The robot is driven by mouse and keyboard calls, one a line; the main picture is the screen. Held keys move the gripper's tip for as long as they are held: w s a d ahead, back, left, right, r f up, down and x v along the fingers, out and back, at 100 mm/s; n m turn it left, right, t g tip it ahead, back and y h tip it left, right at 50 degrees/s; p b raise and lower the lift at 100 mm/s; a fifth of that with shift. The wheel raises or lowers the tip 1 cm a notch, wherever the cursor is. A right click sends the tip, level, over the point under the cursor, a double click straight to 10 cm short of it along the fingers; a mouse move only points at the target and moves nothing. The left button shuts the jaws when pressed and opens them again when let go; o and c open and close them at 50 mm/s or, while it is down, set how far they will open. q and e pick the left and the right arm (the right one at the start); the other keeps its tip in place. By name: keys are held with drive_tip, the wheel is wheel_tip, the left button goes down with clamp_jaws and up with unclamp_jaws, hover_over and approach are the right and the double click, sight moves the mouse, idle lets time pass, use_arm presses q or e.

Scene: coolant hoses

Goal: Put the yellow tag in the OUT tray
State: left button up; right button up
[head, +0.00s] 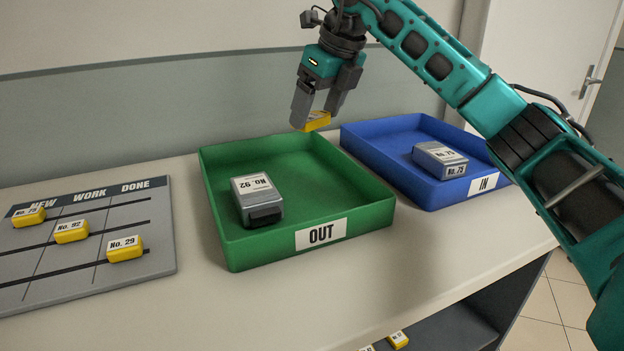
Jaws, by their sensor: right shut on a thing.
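My right gripper (318,115) is shut on a yellow tag (317,122), above the back right part of the green OUT tray (375,216). The tag is held in the air; its label is too small to read. The OUT tray stands on the bench with its OUT label facing front. A grey box marked No. 92 (254,189) lies in its left part; the rest of its floor looks bare. My left gripper is not in view.
A blue IN tray (374,155) with a grey box marked No. 75 (440,156) stands to the right. A grey board (150,262) with NEW, WORK and DONE columns lies at left, bearing three yellow tags (72,231). More yellow tags (398,339) show on a lower shelf.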

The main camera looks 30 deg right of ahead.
sight(311, 184)
wheel_tip(311, 184, down, 12)
drive_tip(key=shift+f+b, duration=0.1)
drive_tip(key=shift+b, duration=0.95)
drive_tip(key=o, duration=0.6)
drive_tip(key=shift+f, duration=0.1)
drive_tip(key=shift+c, duration=0.2)
drive_tip(key=shift+o, duration=0.9)
